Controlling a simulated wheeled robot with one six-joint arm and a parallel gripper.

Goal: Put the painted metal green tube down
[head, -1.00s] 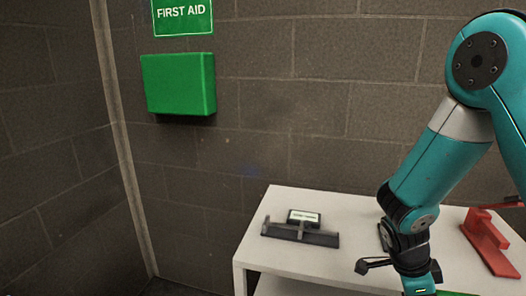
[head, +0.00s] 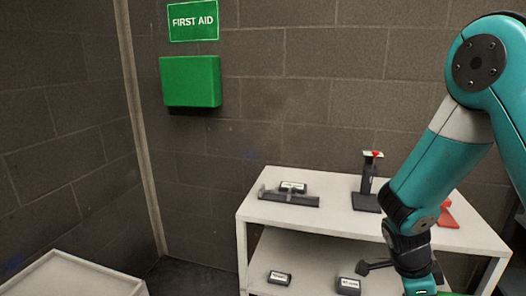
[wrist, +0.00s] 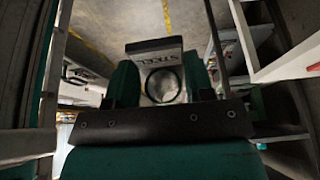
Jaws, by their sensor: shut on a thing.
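In the wrist view my gripper (wrist: 163,88) is shut on the green tube (wrist: 148,84), seen nearly end-on as a dark ring between the two teal fingers. A tag with partly legible lettering (wrist: 155,52) shows just beyond it. In the head view the wrist end of my arm hangs at the bottom right, in front of the white shelf unit (head: 300,222). A sliver of green (head: 443,294) shows there at the bottom edge, probably the tube. The fingers and most of the tube are cut off in that view.
On the unit's top are a low black holder with a label (head: 290,198), a black stand with a red top (head: 367,185) and a red object (head: 446,216). Small labelled blocks (head: 279,278) (head: 349,286) sit on the lower shelf. A pale box (head: 75,280) stands bottom left.

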